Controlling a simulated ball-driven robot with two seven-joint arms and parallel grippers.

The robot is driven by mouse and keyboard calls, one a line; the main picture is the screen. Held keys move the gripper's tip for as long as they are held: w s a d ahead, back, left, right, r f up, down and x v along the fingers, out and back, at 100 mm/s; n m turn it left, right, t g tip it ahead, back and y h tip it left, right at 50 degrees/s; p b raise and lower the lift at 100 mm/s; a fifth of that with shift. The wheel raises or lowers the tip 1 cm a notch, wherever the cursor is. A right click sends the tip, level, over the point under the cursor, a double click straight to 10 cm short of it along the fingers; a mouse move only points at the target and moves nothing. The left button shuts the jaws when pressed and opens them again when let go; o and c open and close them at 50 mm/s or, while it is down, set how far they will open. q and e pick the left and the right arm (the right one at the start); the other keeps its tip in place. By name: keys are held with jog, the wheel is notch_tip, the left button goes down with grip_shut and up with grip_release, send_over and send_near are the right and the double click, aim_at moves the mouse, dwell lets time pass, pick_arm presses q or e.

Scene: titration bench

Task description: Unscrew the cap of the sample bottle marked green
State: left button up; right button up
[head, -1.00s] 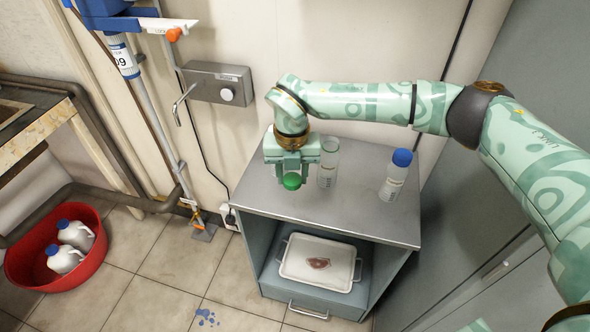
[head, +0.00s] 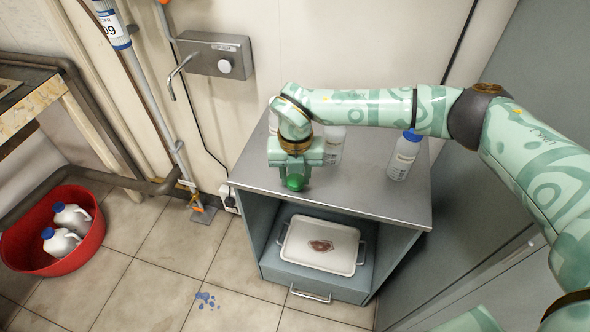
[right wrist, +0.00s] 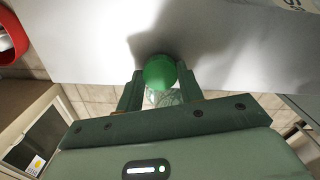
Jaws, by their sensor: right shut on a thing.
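My right gripper (head: 294,180) is shut on a round green cap (head: 295,183) above the steel cabinet top, near its front edge. In the right wrist view the green cap (right wrist: 160,71) sits between the two fingertips. No bottle body shows under the cap in the head view. A clear bottle (head: 335,143) stands behind and right of the gripper, its top partly hidden by my arm. Part of another pale bottle (head: 273,122) shows behind my wrist; its top is hidden. I cannot tell which bottle is marked green. My left gripper is not in view.
A blue-capped bottle (head: 404,157) stands upright toward the right of the cabinet top (head: 370,195). A white tray (head: 335,265) lies in the open shelf below. A red tub (head: 75,250) with white jugs is on the floor at left. The cabinet top's front right is bare.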

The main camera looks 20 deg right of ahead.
jog(key=o, duration=1.1)
